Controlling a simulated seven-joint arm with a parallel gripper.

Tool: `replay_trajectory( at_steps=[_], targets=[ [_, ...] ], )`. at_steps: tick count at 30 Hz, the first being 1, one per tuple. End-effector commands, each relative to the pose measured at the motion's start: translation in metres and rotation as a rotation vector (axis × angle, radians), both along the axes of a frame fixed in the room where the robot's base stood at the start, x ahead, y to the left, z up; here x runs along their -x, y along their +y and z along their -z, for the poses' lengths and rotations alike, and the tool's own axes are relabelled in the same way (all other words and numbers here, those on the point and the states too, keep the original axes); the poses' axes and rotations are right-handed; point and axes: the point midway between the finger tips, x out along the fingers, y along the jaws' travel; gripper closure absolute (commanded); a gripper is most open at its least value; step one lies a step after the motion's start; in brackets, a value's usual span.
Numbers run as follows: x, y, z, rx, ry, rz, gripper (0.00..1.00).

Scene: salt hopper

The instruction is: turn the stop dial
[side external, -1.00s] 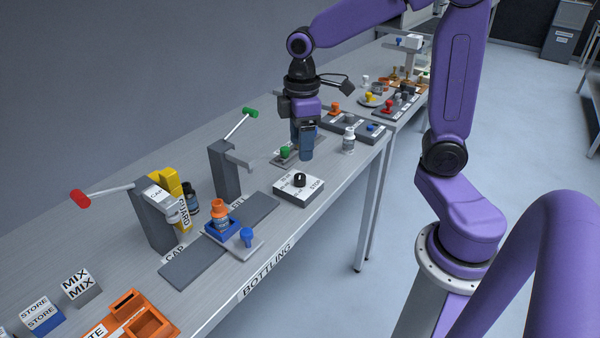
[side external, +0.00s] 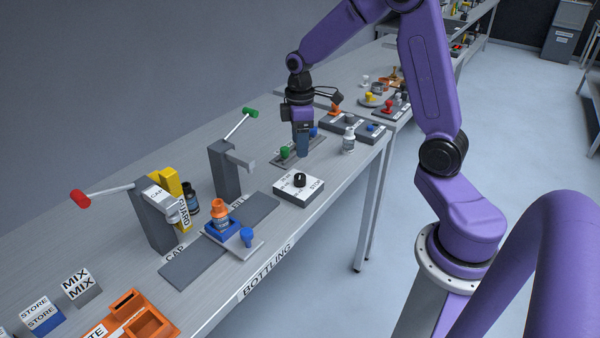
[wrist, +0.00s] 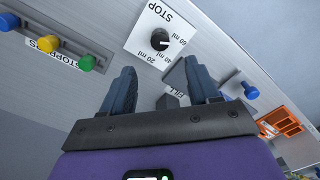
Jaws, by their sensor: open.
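The stop dial is a black knob (side external: 299,180) on a white-topped box (side external: 313,187) marked STOP, at the bench's front edge. In the wrist view the knob (wrist: 160,39) sits beyond my fingertips, with 20, 40 and 60 ml marks around it. Its white pointer line is small; I cannot tell exactly which mark it meets. My gripper (side external: 303,152) points down behind the dial, beside the stoppers tray, apart from the knob. In the wrist view my gripper (wrist: 162,78) is open, with nothing between its fingers.
Green (side external: 285,152) and blue (side external: 313,132) stoppers stand near my gripper; a yellow one (wrist: 48,43) shows in the wrist view. A white bottle (side external: 348,140) stands to the right. The green-handled fill lever (side external: 249,113) and an orange-capped bottle (side external: 220,212) are to the left.

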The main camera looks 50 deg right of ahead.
Motion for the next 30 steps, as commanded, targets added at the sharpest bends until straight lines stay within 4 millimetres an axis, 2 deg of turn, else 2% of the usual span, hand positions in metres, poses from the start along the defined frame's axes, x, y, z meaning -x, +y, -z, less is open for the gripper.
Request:
replay_trajectory(
  at_steps=[1, 9, 15, 21, 30],
  targets=[
    [0.001, 0.000, 0.011, 0.000, 0.007, 0.000, 0.40],
    [0.002, 0.000, 0.061, -0.001, 0.006, -0.001, 0.40],
    [0.001, 0.000, 0.088, -0.001, 0.004, -0.001, 0.40],
    [0.001, 0.000, 0.101, -0.001, 0.001, 0.001, 0.40],
    [0.000, 0.000, 0.103, 0.000, -0.001, 0.000, 0.40]
  ],
)
